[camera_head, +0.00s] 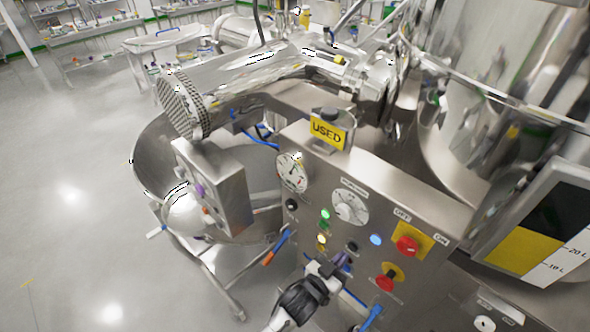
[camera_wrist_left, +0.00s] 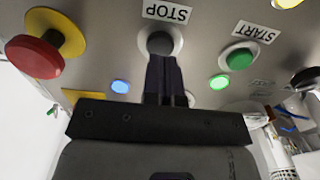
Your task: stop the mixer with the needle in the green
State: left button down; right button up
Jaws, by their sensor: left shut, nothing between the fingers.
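My left gripper (camera_head: 342,262) is shut and empty in front of the steel control panel (camera_head: 300,137). In the left wrist view its closed fingertips (camera_wrist_left: 163,60) overlap the lower edge of the dark STOP button (camera_wrist_left: 160,41); I cannot tell whether they touch it. The label STOP appears upside down above it. The green START button (camera_wrist_left: 238,58) is to the right in that view. A round white gauge (camera_head: 292,172) is at the panel's upper left; its needle's zone is too small to read surely. My right gripper is not in view.
A graduated dial (camera_head: 350,206) sits mid-panel. A blue lamp (camera_head: 376,239), a red switch on a yellow plate (camera_head: 407,245) and a red mushroom button (camera_head: 385,282) lie to the right. A yellow USED sign (camera_head: 328,133) stands on top. Open floor is at left.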

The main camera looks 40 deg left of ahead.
pick_arm(q)
jog(key=shift+w, duration=0.45)
jog(key=shift+w, duration=0.1)
jog(key=shift+w+d, duration=0.1)
jog(key=shift+w, duration=0.15)
